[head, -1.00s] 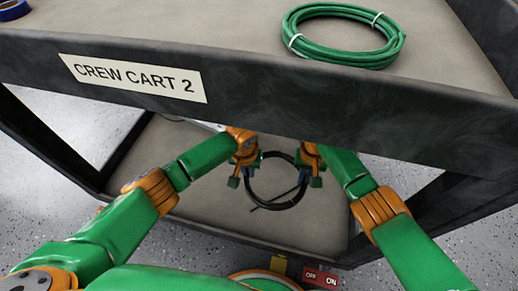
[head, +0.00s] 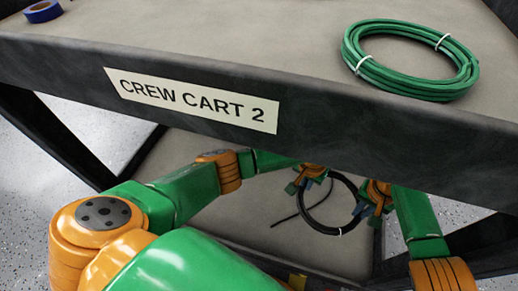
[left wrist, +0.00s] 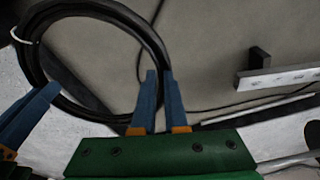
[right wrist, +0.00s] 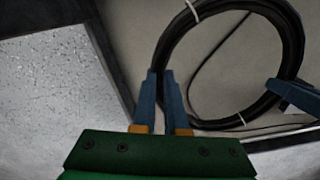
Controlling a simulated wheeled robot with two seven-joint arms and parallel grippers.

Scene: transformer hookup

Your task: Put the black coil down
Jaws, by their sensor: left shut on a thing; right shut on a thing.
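The black coil (head: 318,224) is a ring with white ties, below the cart's top deck and over the lower shelf (head: 225,205). My left gripper (head: 297,187) is shut on the coil's left side. My right gripper (head: 364,207) is shut on its right side. The left wrist view shows the left fingers (left wrist: 160,74) pinching the coil (left wrist: 122,14). The right wrist view shows the right fingers (right wrist: 160,75) at the coil's edge (right wrist: 291,38). A thin dark line crosses behind the ring. I cannot tell whether the coil touches the shelf.
The top deck's front wall with the "CREW CART 2" label (head: 192,100) overhangs both forearms. A green coil (head: 410,62) and blue tape (head: 43,11) lie on top. A grey bar with a black block (left wrist: 262,62) shows in the left wrist view. The lower shelf's left part looks clear.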

